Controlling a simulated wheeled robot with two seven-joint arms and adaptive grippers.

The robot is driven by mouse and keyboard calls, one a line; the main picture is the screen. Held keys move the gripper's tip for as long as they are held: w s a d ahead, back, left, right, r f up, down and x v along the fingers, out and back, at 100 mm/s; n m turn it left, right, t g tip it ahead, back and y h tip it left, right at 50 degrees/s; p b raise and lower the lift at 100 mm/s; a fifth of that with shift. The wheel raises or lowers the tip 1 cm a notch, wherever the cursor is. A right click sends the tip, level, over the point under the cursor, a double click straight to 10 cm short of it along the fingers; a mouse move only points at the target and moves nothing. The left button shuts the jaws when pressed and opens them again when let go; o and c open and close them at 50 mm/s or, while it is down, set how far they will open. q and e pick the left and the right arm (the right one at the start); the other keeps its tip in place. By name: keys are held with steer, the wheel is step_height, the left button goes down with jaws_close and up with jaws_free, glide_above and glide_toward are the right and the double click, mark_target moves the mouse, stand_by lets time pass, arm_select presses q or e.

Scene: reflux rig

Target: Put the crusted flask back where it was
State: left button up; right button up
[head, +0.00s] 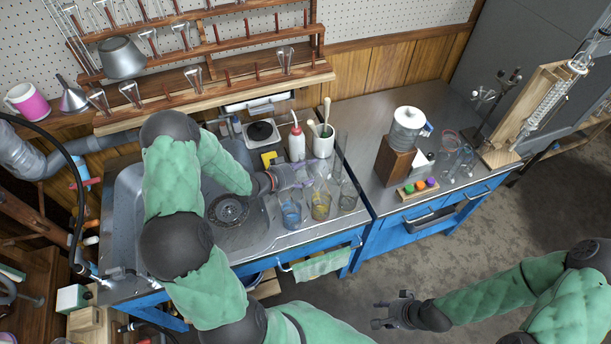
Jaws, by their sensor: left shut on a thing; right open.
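My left gripper (298,177) reaches in from the left over the sink's right edge and is shut on a glass flask (317,170), which I take as the crusted flask. The flask is clear and small here, so its crust and its base are hard to make out. Just below it stand a glass with blue contents (291,215) and a glass with yellow contents (321,206). A clear glass (348,197) stands to their right. My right gripper (385,313) is open and empty, low over the floor in front of the benches.
A white squeeze bottle (296,144) and a brush holder (324,143) stand behind the glassware. The sink (130,215) is at left. Wooden racks (225,82) with upturned flasks hang above. A condenser stand (525,115) is at far right. The right bench's front left is clear.

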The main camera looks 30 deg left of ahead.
mark_target(306, 174)
arm_select(q)
steer(key=shift+w+a+f+b, duration=0.15)
steer(key=shift+f+b, duration=0.25)
steer(key=shift+f, duration=0.55)
steer(key=shift+w+d+f+b, duration=0.15)
steer(key=shift+f+b, duration=0.25)
steer(key=shift+f, duration=0.55)
steer(key=shift+f, duration=0.15)
steer(key=o, duration=1.5)
steer(key=shift+r, duration=0.25)
steer(key=p+v, duration=0.3)
steer(key=v, duration=0.9)
steer(key=shift+a+f, duration=0.1)
steer(key=shift+f, duration=0.05)
